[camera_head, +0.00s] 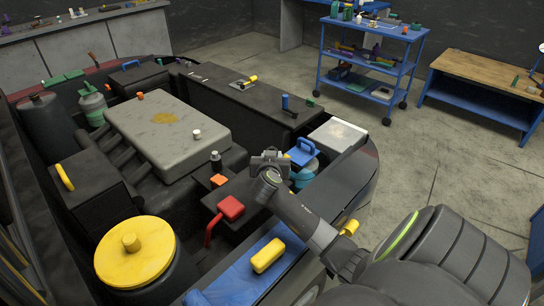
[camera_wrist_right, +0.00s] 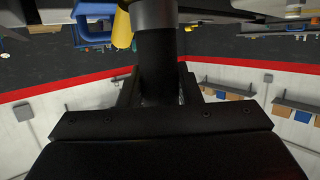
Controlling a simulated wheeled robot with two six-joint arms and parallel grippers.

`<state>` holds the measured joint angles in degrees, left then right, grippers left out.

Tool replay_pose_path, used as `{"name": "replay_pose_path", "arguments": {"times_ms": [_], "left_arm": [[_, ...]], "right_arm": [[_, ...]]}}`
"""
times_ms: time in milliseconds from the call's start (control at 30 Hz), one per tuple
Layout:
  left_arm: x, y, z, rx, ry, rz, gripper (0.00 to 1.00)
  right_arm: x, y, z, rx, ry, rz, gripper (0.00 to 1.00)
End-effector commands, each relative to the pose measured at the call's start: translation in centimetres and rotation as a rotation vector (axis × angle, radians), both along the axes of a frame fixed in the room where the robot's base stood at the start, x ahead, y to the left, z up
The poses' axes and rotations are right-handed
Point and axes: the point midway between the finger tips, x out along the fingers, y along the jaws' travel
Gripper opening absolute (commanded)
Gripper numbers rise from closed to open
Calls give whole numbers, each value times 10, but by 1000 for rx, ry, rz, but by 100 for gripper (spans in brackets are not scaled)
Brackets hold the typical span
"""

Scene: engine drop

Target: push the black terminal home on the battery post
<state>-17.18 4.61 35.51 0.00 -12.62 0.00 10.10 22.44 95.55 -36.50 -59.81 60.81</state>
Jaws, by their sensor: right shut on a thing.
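The battery (camera_head: 245,190) is a dark box in the engine bay, left of my right gripper. A red terminal (camera_head: 231,207) with a red cable sits on its near side. My right gripper (camera_head: 269,162) is at the battery's right end. In the wrist view my right gripper (camera_wrist_right: 159,92) is shut on a thick dark upright cylinder (camera_wrist_right: 157,42), which looks like the black terminal. The head view hides this piece behind the gripper, and I cannot tell how it sits on its post. My left gripper is not in view.
A blue-handled lid (camera_head: 302,152) stands close right of the gripper. An orange block (camera_head: 219,180) and a dark bottle-like piece (camera_head: 216,160) are to its left. A yellow block (camera_head: 268,255) lies on a blue cloth (camera_head: 235,284) on the near fender.

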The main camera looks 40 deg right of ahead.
Motion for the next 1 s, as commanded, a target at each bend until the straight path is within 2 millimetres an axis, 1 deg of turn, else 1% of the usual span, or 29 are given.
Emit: {"name": "replay_pose_path", "arguments": {"times_ms": [167, 1000], "left_arm": [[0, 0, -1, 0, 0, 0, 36], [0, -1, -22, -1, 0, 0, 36]], "right_arm": [[0, 0, -1, -1, -1, 0, 6], [0, 0, -26, -1, -1, 1, 6]]}}
